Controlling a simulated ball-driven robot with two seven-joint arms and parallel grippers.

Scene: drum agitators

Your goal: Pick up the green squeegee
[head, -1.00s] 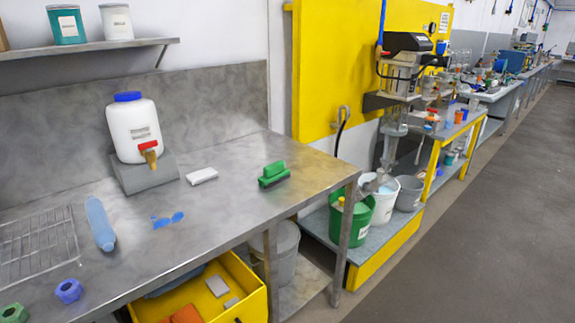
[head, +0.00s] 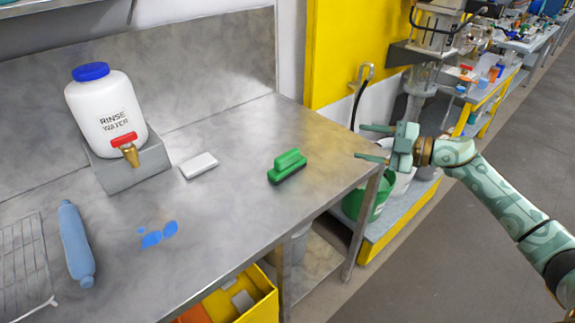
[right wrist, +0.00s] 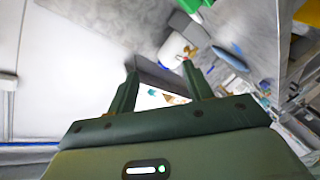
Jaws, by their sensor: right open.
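The green squeegee (head: 287,165) lies on the steel bench near its right end in the head view. It has a green handle block and a dark lower edge. My right gripper (head: 360,142) is to the right of the squeegee, apart from it, by the bench's right edge. Its two fingers are spread, with nothing between them. In the right wrist view the open fingers (right wrist: 160,90) show, and a piece of green (right wrist: 194,4) is at the top edge, perhaps the squeegee. My left gripper is not in view.
A yellow bin (head: 255,300) is below. Bench around the squeegee is clear.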

